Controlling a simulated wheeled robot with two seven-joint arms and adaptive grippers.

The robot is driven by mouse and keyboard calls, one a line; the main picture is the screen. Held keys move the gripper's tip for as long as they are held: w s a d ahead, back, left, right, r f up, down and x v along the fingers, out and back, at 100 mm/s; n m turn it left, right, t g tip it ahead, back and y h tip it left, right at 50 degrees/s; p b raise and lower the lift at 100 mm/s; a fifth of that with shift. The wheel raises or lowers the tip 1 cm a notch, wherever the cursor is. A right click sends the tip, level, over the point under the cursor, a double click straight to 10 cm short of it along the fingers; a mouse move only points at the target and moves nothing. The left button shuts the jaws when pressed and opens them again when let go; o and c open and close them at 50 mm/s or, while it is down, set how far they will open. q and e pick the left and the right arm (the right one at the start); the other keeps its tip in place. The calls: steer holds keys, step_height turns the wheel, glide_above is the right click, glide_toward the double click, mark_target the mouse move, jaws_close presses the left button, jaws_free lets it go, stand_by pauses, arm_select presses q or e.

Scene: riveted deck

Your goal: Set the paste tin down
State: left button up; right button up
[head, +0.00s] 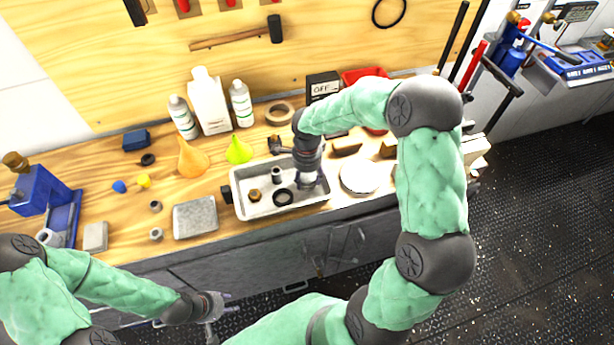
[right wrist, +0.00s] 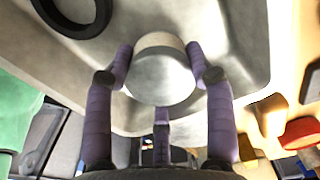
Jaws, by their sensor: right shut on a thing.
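The paste tin (right wrist: 160,78), a short round metal tin with a pale band at its far edge, sits between the purple fingers of my right gripper (right wrist: 160,80) in the right wrist view. The fingers are shut on its sides. In the head view my right gripper (head: 309,180) reaches down into the right end of a pale metal tray (head: 268,213) and mostly hides the tin. I cannot tell whether the tin touches the tray floor. My left gripper (head: 220,304) is open and empty, low in front of the bench.
The tray also holds a black ring (head: 284,197), a brass-coloured part (head: 255,195) and a grey cylinder (head: 277,174). A white round dish (head: 360,175) stands right of it, a grey slab (head: 195,217) left. Funnels and bottles (head: 208,103) stand behind.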

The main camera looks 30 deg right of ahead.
mark_target(307, 176)
steer(key=shift+f, duration=0.15)
steer(key=o, duration=1)
steer(key=shift+c, duration=0.2)
steer(key=shift+r, duration=0.2)
step_height(307, 176, up, 12)
steer(key=p, duration=0.3)
steer(key=shift+s+f, duration=0.1)
